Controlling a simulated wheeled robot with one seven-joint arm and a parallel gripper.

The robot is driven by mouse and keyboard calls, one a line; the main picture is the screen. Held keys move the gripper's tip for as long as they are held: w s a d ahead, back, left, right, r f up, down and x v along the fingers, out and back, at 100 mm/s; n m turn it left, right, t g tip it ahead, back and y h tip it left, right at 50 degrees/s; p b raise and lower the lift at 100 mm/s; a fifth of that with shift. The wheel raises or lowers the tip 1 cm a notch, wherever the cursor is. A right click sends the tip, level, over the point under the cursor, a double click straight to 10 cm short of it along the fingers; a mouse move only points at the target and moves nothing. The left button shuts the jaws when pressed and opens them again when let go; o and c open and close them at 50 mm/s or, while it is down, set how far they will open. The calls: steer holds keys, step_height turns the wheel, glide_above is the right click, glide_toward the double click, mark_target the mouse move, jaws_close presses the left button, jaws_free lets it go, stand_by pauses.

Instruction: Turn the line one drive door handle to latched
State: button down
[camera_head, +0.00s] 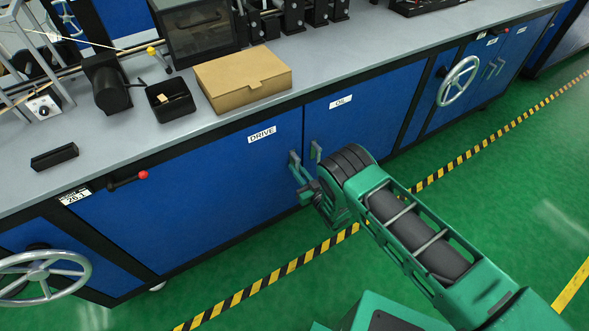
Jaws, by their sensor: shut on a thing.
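The blue drive door (215,165), labelled DRIVE, is on the front of the long bench and looks closed. Its grey handle (294,161) is at the door's upper right side. Its upper end shows and the rest is hidden by my gripper. My gripper (306,188) is at the handle and shut on it; the fingertips are small and partly covered by my green wrist. I cannot tell the handle's exact angle.
The oil door (365,105) is just right, with its own grey handle (317,151) close to my gripper. A red-knobbed lever (128,179) and a handwheel (40,273) stick out at left; another handwheel (458,81) is at right. Green floor (500,180) in front is clear.

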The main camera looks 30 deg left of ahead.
steer(key=shift+w+d+r+n, duration=0.1)
steer(key=shift+w+r+n, duration=0.15)
steer(key=shift+w+n, duration=0.25)
steer(key=c, duration=1.8)
jaws_free()
steer(key=shift+o, duration=0.2)
steer(key=shift+s+f, duration=0.1)
steer(key=shift+f, duration=0.05)
steer(key=shift+s+d, duration=0.15)
steer(key=shift+s, duration=0.05)
steer(key=v, duration=1)
steer(key=shift+d, duration=0.15)
steer(key=shift+f, duration=0.1)
